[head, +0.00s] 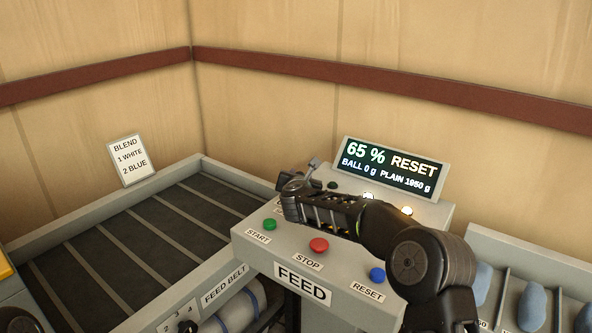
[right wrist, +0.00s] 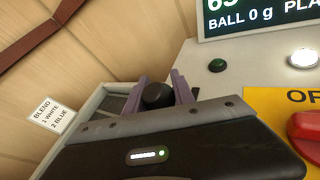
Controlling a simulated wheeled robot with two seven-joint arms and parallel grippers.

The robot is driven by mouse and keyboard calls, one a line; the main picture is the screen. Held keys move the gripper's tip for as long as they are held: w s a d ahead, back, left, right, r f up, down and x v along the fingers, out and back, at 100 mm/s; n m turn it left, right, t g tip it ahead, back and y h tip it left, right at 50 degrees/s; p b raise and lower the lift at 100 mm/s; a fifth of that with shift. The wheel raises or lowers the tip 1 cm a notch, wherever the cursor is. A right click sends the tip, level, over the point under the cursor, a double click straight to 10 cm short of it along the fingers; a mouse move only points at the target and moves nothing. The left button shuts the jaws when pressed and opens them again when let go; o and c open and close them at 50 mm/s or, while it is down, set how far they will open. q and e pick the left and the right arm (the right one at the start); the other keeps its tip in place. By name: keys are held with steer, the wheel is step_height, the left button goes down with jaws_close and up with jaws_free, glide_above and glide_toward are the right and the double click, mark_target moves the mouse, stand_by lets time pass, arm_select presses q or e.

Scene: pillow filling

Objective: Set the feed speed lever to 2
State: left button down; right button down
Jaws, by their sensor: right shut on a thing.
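My right gripper (head: 298,180) reaches over the far left part of the grey FEED console (head: 262,262). In the right wrist view its two purple-grey fingers (right wrist: 158,92) stand on either side of a black rounded knob (right wrist: 157,97), and the gripper is shut on it. The knob looks like the top of the feed speed lever. Its stem, its slot and any scale by it are hidden by the gripper, so I cannot read its setting. My left gripper is not in view.
The console carries a green START button (head: 269,224), a red STOP button (head: 319,245) and a blue RESET button (head: 377,275). A display (head: 391,168) reads 65 % RESET. The dark belt (head: 130,235) lies left. A 1-2-3 plate (head: 178,318) is below it.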

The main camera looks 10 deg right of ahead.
steer(key=shift+w+d+r+m+g, duration=0.25)
steer(key=shift+d+m+g, duration=0.05)
steer(key=shift+d, duration=0.05)
steer(key=shift+w+d+f+p, duration=0.15)
steer(key=shift+f+p, duration=0.1)
steer(key=shift+p, duration=0.05)
steer(key=shift+w+d+f+b, duration=0.2)
steer(key=shift+w+d+b, duration=0.1)
steer(key=shift+d, duration=0.1)
steer(key=shift+w+d+f+b, duration=0.15)
steer(key=shift+d+f+b, duration=0.05)
steer(key=shift+d+b, duration=0.15)
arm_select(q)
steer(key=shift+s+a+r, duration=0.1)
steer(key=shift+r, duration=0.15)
arm_select(e)
steer(key=shift+d+f, duration=0.1)
steer(key=shift+f, duration=0.25)
steer(key=c, duration=1.4)
jaws_free()
steer(key=shift+d, duration=0.1)
steer(key=o, duration=0.3)
steer(key=shift+w, duration=0.15)
steer(key=shift+o, duration=0.2)
steer(key=shift+r, duration=0.25)
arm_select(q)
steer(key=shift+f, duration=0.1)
